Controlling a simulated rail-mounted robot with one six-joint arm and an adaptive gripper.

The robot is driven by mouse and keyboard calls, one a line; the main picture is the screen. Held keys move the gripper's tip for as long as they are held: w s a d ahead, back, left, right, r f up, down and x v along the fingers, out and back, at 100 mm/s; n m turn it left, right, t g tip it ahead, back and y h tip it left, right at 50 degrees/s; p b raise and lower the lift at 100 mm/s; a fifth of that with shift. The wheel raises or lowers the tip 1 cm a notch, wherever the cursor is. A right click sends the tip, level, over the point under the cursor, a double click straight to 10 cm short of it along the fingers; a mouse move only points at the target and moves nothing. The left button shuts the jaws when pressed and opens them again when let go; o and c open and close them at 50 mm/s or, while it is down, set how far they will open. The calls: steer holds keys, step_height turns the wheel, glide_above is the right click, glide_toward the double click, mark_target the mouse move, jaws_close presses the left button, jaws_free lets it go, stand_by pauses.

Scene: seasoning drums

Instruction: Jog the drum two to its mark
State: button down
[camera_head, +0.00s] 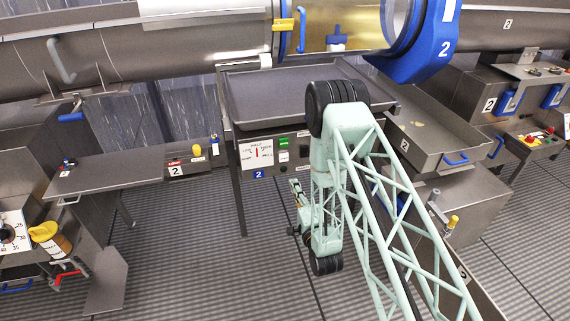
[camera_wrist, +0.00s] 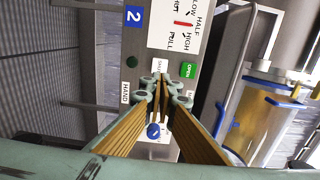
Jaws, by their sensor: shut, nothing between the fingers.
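A blue knob (camera_wrist: 153,131) shows between my fingers in the wrist view. My gripper (camera_wrist: 166,88) is shut and empty before the panel; contact is unclear.
A grey tray (camera_head: 300,95) is above the panel. A shelf (camera_head: 120,172) with small controls lies left, and another tray (camera_head: 440,140) lies right. More machines stand at both sides. The ribbed floor (camera_head: 190,260) is open below.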

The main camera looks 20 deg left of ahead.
mark_target(283, 158)
steer(key=shift+w+a, duration=0.1)
steer(key=shift+a, duration=0.05)
stand_by(0.3)
steer(key=shift+b+x, duration=1.2)
steer(key=shift+x, duration=5.65)
steer(key=shift+f, duration=0.1)
